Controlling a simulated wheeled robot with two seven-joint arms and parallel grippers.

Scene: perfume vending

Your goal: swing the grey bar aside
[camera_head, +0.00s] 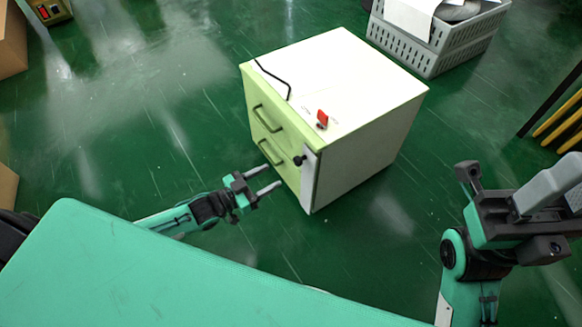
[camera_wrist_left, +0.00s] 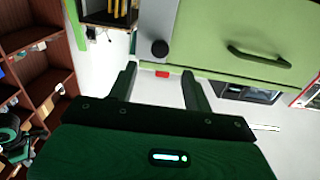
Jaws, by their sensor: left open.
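The grey bar (camera_head: 308,181) is a narrow upright strip at the right edge of the green cabinet front (camera_head: 273,128), with a black knob (camera_head: 299,160) on it. In the left wrist view the bar (camera_wrist_left: 161,20) runs down beside the green front, and the knob (camera_wrist_left: 160,48) shows beyond the fingertips. My left gripper (camera_head: 272,175) is open and empty, its fingers pointing at the lower front near the bar. In the left wrist view the left gripper (camera_wrist_left: 159,72) has the knob roughly in line with its gap, apart from both fingers. My right gripper (camera_head: 555,188) is at the right, away from the cabinet; its fingertips are unclear.
The cabinet front has two green handles (camera_head: 268,118) (camera_head: 270,153). A small red object (camera_head: 322,117) and a black cable (camera_head: 274,78) are on its white top (camera_head: 345,68). A grey crate (camera_head: 425,56) stands behind. Green floor is clear around the cabinet's front.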

